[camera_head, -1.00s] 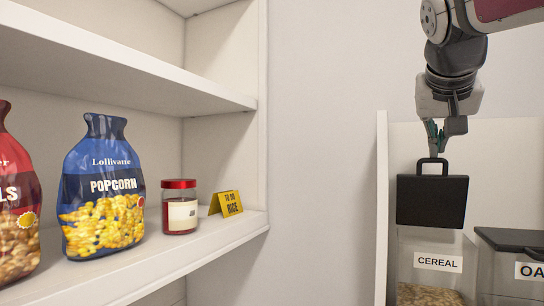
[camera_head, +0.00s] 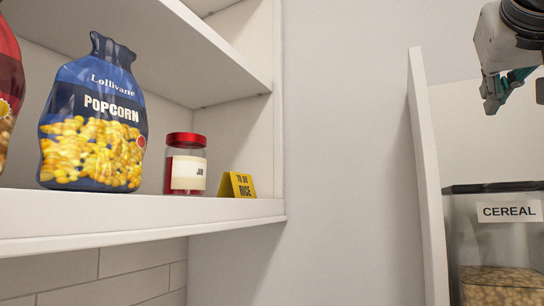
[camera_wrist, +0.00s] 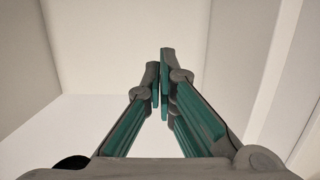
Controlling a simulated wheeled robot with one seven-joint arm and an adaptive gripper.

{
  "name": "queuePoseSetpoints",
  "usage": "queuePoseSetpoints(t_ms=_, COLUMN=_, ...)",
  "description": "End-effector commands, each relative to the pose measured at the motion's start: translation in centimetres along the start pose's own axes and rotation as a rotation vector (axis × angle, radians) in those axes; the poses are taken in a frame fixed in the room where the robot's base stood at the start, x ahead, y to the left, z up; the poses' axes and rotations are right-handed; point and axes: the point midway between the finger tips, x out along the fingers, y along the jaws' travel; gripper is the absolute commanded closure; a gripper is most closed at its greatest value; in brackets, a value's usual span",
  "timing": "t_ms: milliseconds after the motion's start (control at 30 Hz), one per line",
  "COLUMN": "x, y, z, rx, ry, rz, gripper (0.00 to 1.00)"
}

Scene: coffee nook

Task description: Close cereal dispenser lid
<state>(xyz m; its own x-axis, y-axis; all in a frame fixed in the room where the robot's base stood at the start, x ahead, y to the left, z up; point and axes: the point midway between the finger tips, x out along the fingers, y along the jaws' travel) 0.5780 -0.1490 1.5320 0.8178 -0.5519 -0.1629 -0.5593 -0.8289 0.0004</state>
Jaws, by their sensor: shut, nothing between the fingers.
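The cereal dispenser (camera_head: 498,245) is a clear box labelled CEREAL, part-filled, at the right edge of the head view. Its black lid (camera_head: 490,187) lies flat across the top and looks down; its right part is cut off by the frame. My gripper (camera_head: 515,92) is above the dispenser, apart from the lid, partly cut off at the upper right. In the wrist view my gripper's fingers (camera_wrist: 160,85) are together with nothing between them. The dispenser does not show in the wrist view.
A white upright panel (camera_head: 428,180) stands just left of the dispenser. A white shelf (camera_head: 150,220) on the left holds a popcorn bag (camera_head: 93,120), a red-capped jam jar (camera_head: 186,165) and a yellow sign (camera_head: 237,185). A bare wall lies between.

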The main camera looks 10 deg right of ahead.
Motion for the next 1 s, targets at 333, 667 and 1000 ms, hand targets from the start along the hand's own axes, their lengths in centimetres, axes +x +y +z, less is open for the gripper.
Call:
queuePoseSetpoints(t_ms=333, x=-1.3, y=0.0, z=2.9, rx=0.001, ry=0.155, rz=0.001, gripper=1.0)
queuePoseSetpoints(t_ms=667, x=-2.4, y=0.0, z=5.2, rx=0.0, ry=0.298, rz=0.002, gripper=1.0)
queuePoseSetpoints(t_ms=1000, x=-3.2, y=0.0, z=7.7, rx=0.0, ry=0.447, rz=0.002, gripper=1.0)
